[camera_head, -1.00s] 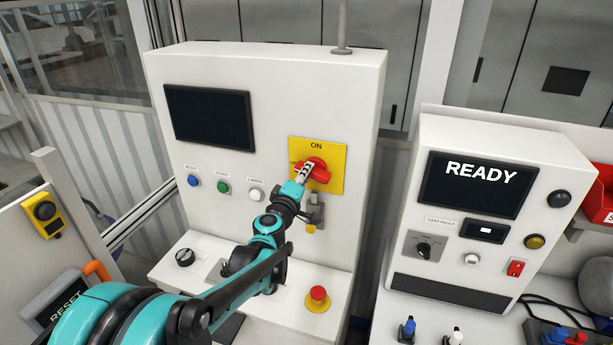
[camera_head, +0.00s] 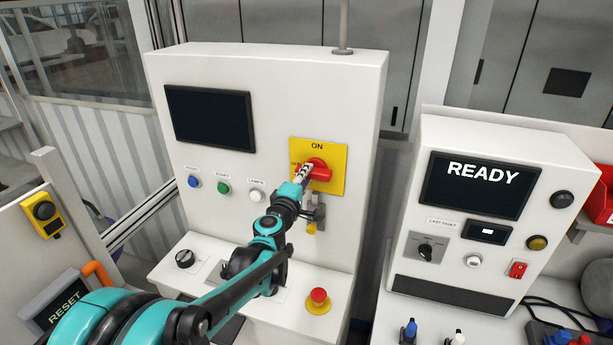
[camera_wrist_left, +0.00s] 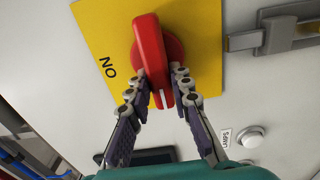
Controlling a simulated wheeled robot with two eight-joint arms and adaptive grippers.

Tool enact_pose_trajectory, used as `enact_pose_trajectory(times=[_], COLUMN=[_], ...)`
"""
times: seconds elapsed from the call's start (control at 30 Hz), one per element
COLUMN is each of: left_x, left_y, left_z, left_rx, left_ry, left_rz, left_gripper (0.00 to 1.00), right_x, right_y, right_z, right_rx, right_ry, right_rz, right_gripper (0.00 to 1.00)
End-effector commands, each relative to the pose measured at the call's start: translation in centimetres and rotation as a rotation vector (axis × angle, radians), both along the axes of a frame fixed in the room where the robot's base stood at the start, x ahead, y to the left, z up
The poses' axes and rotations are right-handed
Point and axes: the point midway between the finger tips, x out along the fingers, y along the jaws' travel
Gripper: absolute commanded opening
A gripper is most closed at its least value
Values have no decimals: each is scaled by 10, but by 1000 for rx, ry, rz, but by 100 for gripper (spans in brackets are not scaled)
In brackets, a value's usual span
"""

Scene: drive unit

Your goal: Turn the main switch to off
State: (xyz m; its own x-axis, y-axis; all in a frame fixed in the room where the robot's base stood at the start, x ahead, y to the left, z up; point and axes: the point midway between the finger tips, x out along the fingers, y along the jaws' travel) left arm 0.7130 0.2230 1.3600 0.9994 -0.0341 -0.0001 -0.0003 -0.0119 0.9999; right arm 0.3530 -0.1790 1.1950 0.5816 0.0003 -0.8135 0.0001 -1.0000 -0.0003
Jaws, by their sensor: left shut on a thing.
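The main switch has a red handle (camera_head: 322,170) on a yellow plate (camera_head: 337,153) marked ON at the top, on the front of the white cabinet. The left gripper (camera_head: 306,172) reaches the handle from the front left and covers part of it and of a label at its left. In the left wrist view the gripper (camera_wrist_left: 161,84) is shut on the red handle (camera_wrist_left: 148,40), a finger on each side. The handle's white-marked end lies between the fingers and points away from the ON side, toward the panel's left. My right gripper is out of view.
A metal hasp (camera_head: 316,211) sits just below the plate. Blue, green and white buttons (camera_head: 224,188) are left of it. A red emergency button (camera_head: 318,295) stands on the lower ledge. A second cabinet at right has a READY screen (camera_head: 482,185).

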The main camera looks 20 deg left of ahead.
Motion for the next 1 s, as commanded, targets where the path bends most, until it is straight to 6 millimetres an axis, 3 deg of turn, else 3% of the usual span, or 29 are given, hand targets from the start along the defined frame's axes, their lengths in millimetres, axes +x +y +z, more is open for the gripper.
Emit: enact_pose_trajectory(times=[0.03,0.1,0.4,0.53,1.0], left_x=[0,0,-1,-10,-103], left_y=[0,0,0,1,4], left_z=[-1,-1,0,0,-1], left_rx=[1,1,1,1,1], left_ry=[0,0,0,0,0], left_rz=[1,1,0,1,1], left_gripper=[23,41,41,41,41], right_x=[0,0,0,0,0], right_y=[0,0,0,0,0], right_z=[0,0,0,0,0], right_rx=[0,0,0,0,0], right_ry=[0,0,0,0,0], right_rz=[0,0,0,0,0], right_gripper=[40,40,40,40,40])
